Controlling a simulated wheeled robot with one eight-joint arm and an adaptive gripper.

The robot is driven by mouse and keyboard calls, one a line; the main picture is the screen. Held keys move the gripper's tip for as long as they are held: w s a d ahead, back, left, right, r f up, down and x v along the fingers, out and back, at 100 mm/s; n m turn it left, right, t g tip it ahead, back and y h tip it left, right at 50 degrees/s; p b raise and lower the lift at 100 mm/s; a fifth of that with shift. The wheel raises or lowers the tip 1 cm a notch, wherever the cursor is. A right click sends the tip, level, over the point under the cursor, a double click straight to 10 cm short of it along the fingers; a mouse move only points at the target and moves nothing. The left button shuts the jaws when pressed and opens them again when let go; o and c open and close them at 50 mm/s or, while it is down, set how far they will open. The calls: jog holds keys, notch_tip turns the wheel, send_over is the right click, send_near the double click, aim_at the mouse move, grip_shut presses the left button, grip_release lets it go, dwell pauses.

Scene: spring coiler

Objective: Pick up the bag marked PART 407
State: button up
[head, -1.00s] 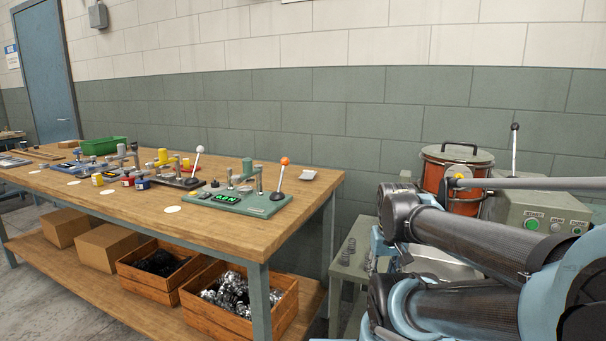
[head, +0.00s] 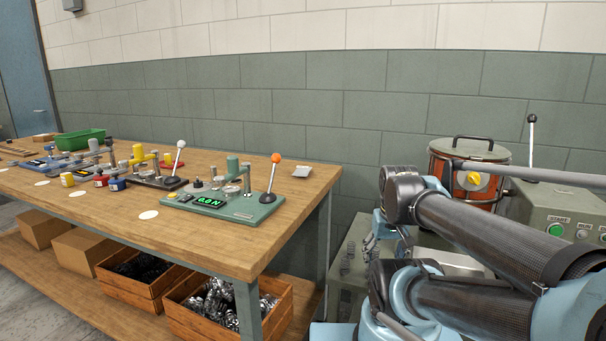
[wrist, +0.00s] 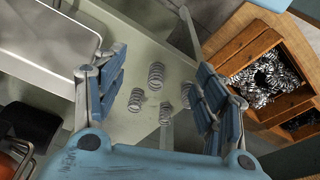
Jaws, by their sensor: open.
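No bag with a readable PART 407 mark shows in either view. In the head view my arm is at the right, apart from the packet.
The bench carries a green tester (head: 222,205) with an orange-knobbed lever, more testers, and a green bin (head: 78,142). Wooden crates (head: 150,288) and cardboard boxes (head: 90,252) sit on its lower shelf. A red-brown pot (head: 455,160) and a green control box (head: 570,215) stand at right.

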jog(key=w+a+r+m+t, duration=0.1)
jog(key=w+a+r, duration=0.6)
jog(key=w+r, duration=0.45)
jog(key=w+a+r, duration=0.8)
jog(key=w+r, duration=0.3)
jog(key=w, duration=0.1)
jog(key=w+a+r+m+t, duration=0.1)
jog(key=w+a+r, duration=0.25)
jog(key=a, duration=0.25)
jog(key=w+a+r, duration=0.2)
jog(key=w+a, duration=0.2)
jog(key=a, duration=0.2)
send_near(301, 169)
jog(key=shift+h, duration=0.4)
jog(key=f, duration=0.3)
jog(key=a+f, duration=0.1)
jog(key=shift+w+f, duration=0.3)
jog(key=x, duration=0.3)
jog(key=shift+w+d+f, duration=0.2)
jog(key=shift+w+d, duration=0.1)
jog(key=shift+w, duration=0.15)
jog(key=shift+w+f, duration=0.2)
jog(key=shift+f, duration=0.45)
jog(key=c, duration=1.2)
